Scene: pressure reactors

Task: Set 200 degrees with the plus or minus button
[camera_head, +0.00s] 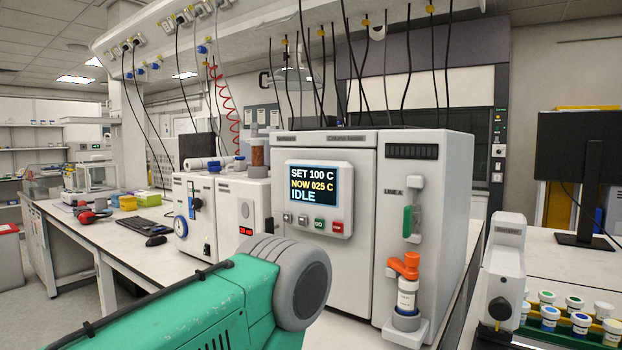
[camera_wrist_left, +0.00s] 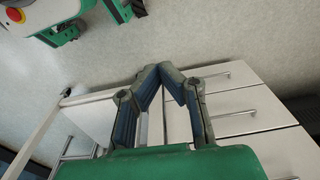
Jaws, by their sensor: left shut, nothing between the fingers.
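The white reactor's display (camera_head: 314,187) reads SET 100 C, NOW 025 C and IDLE in the head view. Below it is a row of small buttons: two grey ones at the left (camera_head: 288,216) (camera_head: 303,220), a green GO button (camera_head: 319,224) and a red button (camera_head: 337,227). The signs on the grey buttons are too small to read. My left arm crosses the lower part of the head view, below the panel. My left gripper (camera_wrist_left: 163,72) shows in the left wrist view, its fingertips together and empty, over drawer fronts and floor. My right gripper is not in view.
Several capped vials (camera_head: 550,318) stand in a rack at the lower right. White drawers (camera_wrist_left: 245,112) show in the wrist view.

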